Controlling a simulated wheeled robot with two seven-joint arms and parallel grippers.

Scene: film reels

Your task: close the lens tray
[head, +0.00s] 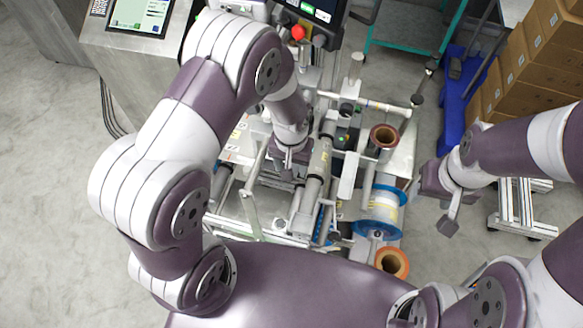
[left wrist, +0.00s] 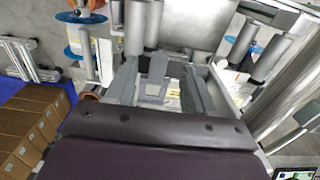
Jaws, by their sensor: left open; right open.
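I cannot make out the lens tray for certain in either view. My left gripper (left wrist: 160,78) is open, its two grey fingers apart and pointing into the film machine. A grey flat piece (left wrist: 152,92) shows between the fingers; I cannot tell what it is or whether they touch it. In the head view my left arm reaches down over the machine and hides most of that gripper (head: 291,158). My right gripper (head: 430,204) is open and empty, over the floor just right of the machine.
The film machine has steel rollers (head: 318,172), a blue-rimmed reel (head: 380,214) and brown-orange cores (head: 392,262) on its right side. A control panel (head: 141,15) stands at upper left. Cardboard boxes (head: 545,67) are stacked at upper right. Floor at left is clear.

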